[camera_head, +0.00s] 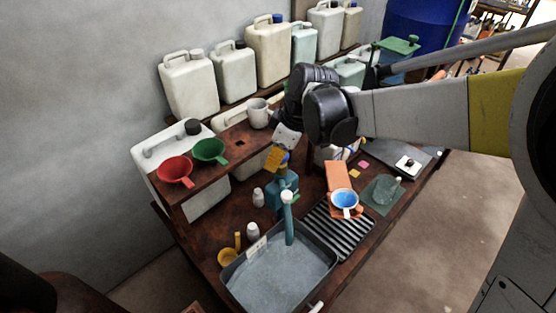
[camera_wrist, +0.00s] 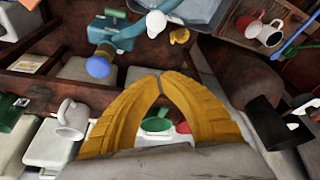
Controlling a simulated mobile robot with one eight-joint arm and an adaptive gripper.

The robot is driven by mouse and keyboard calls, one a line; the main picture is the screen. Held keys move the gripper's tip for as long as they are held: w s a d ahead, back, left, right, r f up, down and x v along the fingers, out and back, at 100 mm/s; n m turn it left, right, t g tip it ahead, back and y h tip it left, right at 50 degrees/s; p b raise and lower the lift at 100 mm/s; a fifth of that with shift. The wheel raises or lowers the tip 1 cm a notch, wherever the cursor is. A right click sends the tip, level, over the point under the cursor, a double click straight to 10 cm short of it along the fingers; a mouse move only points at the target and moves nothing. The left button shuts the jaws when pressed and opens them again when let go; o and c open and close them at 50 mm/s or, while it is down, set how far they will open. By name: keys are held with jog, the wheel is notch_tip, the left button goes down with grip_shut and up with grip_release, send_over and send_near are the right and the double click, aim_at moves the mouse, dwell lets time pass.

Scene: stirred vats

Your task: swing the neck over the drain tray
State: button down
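The neck (camera_head: 289,222) is a teal pipe with a white rounded end, standing out over the grey basin (camera_head: 225,287) of pale liquid in the head view. It joins a teal body (camera_head: 275,188) behind it. In the wrist view the neck (camera_wrist: 128,38) shows with its white end and a blue knob below left. A ribbed black-and-white tray (camera_head: 357,240), seemingly the drain tray, lies right of the basin. My gripper (camera_head: 276,160) has yellow fingers, above and behind the neck, apart from it as far as I see. In the wrist view my gripper (camera_wrist: 160,78) has its fingertips together, nothing between.
An orange stand (camera_head: 339,174) with a blue-filled cup (camera_head: 344,198) stands beside the ribbed tray. White bottles (camera_head: 253,231) stand left of the neck. A shelf holds a red funnel (camera_head: 175,170), a green funnel (camera_head: 210,150) and a mug (camera_head: 258,114). Several jugs line the wall.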

aim_at(285, 201)
jog(key=s+b+x, duration=0.1)
jog(key=b+x, duration=0.1)
jog(key=x, duration=0.8)
jog(key=d, duration=0.3)
jog(key=shift+d+p, duration=0.3)
jog(key=shift+d, duration=0.1)
jog(key=shift+d, duration=0.15)
